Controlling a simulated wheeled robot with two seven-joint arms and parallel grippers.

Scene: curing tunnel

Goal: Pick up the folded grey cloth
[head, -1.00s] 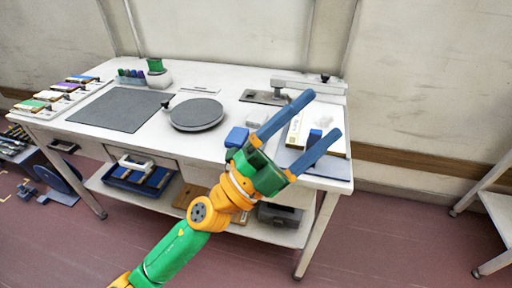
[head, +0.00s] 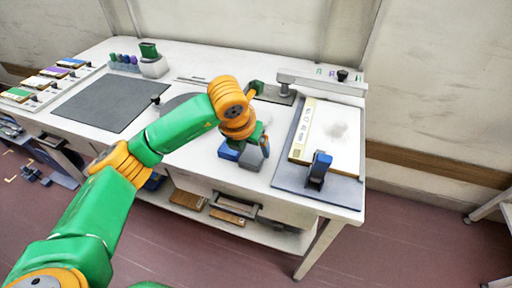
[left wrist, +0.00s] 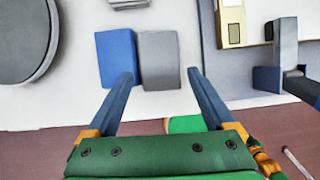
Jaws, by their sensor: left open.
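The folded grey cloth (head: 250,159) lies on the white table near its front edge, right beside a folded blue cloth (head: 228,151). Both also show in the left wrist view, the grey one (left wrist: 160,60) on the right and the blue one (left wrist: 116,58) on the left. My left gripper (head: 264,146) points down over the table by the grey cloth. In the left wrist view my left gripper (left wrist: 161,76) is open and empty, with the near part of the grey cloth between its fingertips. How high the tips are is unclear. My right gripper is out of view.
To the right is a grey mat (head: 284,180) with a white board (head: 335,135) and a blue-and-black clamp-like part (head: 319,168). A round grey plate (left wrist: 24,38) lies to the left, partly behind my arm in the head view. A dark mat (head: 115,103) lies further left.

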